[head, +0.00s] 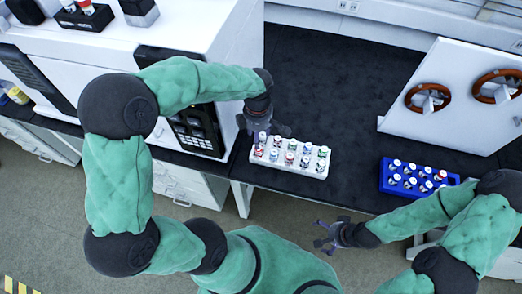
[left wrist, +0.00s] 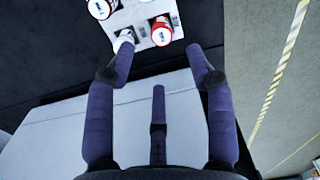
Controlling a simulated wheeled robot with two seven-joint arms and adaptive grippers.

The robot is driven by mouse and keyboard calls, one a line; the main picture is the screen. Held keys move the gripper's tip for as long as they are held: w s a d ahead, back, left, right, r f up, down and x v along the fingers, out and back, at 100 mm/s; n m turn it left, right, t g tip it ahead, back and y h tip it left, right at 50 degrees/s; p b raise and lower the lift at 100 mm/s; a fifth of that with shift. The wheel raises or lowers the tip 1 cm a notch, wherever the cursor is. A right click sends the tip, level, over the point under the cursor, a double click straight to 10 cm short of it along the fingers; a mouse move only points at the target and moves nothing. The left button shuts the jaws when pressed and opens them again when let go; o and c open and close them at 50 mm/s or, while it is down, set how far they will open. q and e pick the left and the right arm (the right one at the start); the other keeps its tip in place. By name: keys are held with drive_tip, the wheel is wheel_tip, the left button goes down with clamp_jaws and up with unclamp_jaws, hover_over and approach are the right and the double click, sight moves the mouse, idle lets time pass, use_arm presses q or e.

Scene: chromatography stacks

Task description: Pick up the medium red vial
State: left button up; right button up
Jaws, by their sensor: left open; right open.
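A white rack (head: 313,169) holds several small vials with white tops and coloured bodies. A red vial (head: 290,158) stands near its middle front; I cannot tell vial sizes from here. My left gripper (head: 262,132) is open over the rack's left end. In the left wrist view a red vial (left wrist: 161,31) stands in the rack just beyond and between the fingertips of the left gripper (left wrist: 160,57), apart from them. My right gripper (head: 325,235) is open and empty, in front of the bench edge.
A blue rack (head: 400,188) with several vials stands to the right on the black bench (head: 310,80). A white instrument (head: 235,50) is at left, and a white panel with two brown rings (head: 455,95) at right. Black bench behind the white rack is clear.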

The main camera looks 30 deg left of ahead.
sight(259, 152)
use_arm(q)
wheel_tip(259, 152, down, 4)
drive_tip(key=shift+r+b, duration=0.25)
drive_tip(key=shift+b, duration=0.2)
drive_tip(key=shift+s+d+f+b, duration=0.1)
drive_tip(key=shift+f+b, duration=0.45)
drive_tip(key=shift+f, duration=0.75)
drive_tip(key=shift+s+f+b, duration=0.1)
drive_tip(key=shift+f+b, duration=0.45)
drive_tip(key=shift+f, duration=0.75)
clamp_jaws()
